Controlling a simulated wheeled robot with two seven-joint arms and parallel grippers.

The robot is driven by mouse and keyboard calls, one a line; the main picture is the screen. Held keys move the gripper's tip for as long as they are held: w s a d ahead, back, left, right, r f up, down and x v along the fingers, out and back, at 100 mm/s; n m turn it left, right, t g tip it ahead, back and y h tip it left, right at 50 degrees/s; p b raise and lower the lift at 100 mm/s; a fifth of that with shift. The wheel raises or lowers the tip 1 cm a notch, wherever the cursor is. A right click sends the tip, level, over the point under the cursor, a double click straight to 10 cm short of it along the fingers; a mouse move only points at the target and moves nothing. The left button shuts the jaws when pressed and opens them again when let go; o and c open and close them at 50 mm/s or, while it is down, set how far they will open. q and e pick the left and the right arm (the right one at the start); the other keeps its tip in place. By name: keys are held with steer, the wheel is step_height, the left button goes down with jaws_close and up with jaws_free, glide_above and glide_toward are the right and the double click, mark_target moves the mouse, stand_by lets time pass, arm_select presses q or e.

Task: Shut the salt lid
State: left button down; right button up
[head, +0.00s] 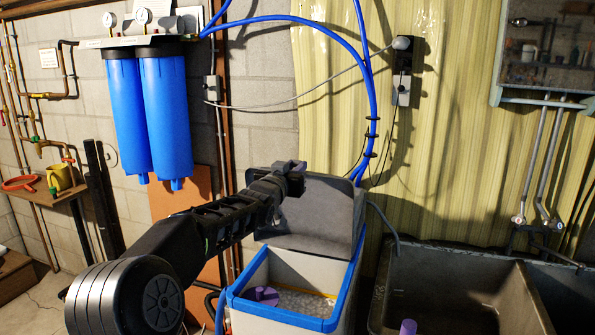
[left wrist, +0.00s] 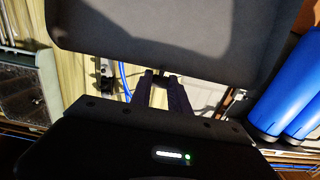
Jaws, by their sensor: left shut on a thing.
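The salt lid (head: 318,215) is a dark grey panel standing open, tilted up at the back of the softener's salt bin (head: 290,318). The bin has a blue rim, and white salt shows inside. My left gripper (head: 293,172) reaches in from the left and is shut at the lid's upper left edge. In the left wrist view the lid (left wrist: 170,30) fills the top, and the fingers (left wrist: 163,78) meet its edge. The exact grip is hard to see there. My right gripper is not in view.
A purple object (head: 263,295) lies in the bin at the left. A stone sink (head: 455,290) stands close on the right, with a purple piece (head: 408,327) at its near end. Blue filter housings (head: 165,115) and blue hoses (head: 372,120) hang behind.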

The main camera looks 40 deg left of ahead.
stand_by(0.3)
arm_select(q)
steer(key=s+d+f+b, duration=0.2)
steer(key=s+f+b, duration=0.2)
steer(key=s+b, duration=0.2)
steer(key=shift+v, duration=0.8)
steer(key=shift+r, duration=0.1)
